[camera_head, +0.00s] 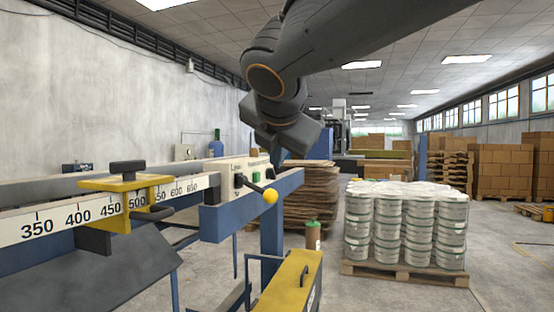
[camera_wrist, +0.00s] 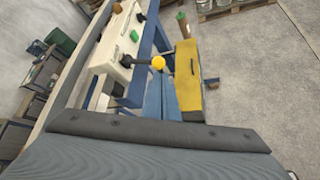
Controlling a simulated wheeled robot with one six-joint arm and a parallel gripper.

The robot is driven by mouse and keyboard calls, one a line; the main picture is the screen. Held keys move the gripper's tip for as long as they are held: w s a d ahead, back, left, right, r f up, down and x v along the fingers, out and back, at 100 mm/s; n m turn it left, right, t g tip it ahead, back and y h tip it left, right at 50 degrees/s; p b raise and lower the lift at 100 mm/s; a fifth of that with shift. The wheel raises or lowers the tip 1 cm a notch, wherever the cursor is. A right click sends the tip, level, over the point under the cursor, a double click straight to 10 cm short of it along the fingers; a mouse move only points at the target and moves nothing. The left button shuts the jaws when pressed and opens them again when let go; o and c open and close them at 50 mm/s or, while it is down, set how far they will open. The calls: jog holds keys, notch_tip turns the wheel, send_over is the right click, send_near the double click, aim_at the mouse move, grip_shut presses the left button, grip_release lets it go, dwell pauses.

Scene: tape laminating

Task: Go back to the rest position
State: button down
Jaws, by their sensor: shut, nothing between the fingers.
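My gripper (camera_head: 285,138) hangs at the end of my dark arm, in the upper middle of the head view. It is in the air above the right end of the white control panel (camera_head: 245,178). In the wrist view, the dark edge of my gripper (camera_wrist: 160,135) spans the bottom. The gripper is shut and holds nothing, and it looks clear of everything. The yellow ball-ended lever (camera_head: 270,195) on the panel also shows in the wrist view (camera_wrist: 158,62).
A ruled beam (camera_head: 75,219) with a yellow clamp (camera_head: 125,185) runs along the left. A yellow box (camera_head: 292,283) stands low in front. A pallet of white buckets (camera_head: 405,228) stands at right. Open floor (camera_head: 500,275) lies beyond it.

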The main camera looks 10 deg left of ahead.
jog(key=shift+f, duration=0.1)
jog(key=s+d+f+m+g+h, duration=0.1)
jog(key=d+f+m+g, duration=0.1)
jog(key=d+f+m, duration=0.55)
jog(key=s+d+f+m+g+h, duration=0.1)
jog(key=d+f+m+g, duration=0.2)
jog(key=f, duration=0.8)
jog(key=s+d+f+m+g+h, duration=0.1)
jog(key=d+f+m, duration=0.45)
jog(key=f, duration=0.35)
jog(key=s+d+f+m+g, duration=0.2)
jog(key=s+d+f+m, duration=0.3)
jog(key=s+f+m, duration=0.2)
jog(key=s+d+f+m+g+y, duration=0.1)
jog(key=s+d+f+m+g, duration=0.2)
jog(key=s+d+f+m, duration=0.2)
notch_tip(320, 180, down, 4)
jog(key=shift+s+d+m+g, duration=0.15)
jog(key=shift+s+m+g, duration=0.15)
jog(key=shift+s+m, duration=0.9)
jog(key=shift+w, duration=0.1)
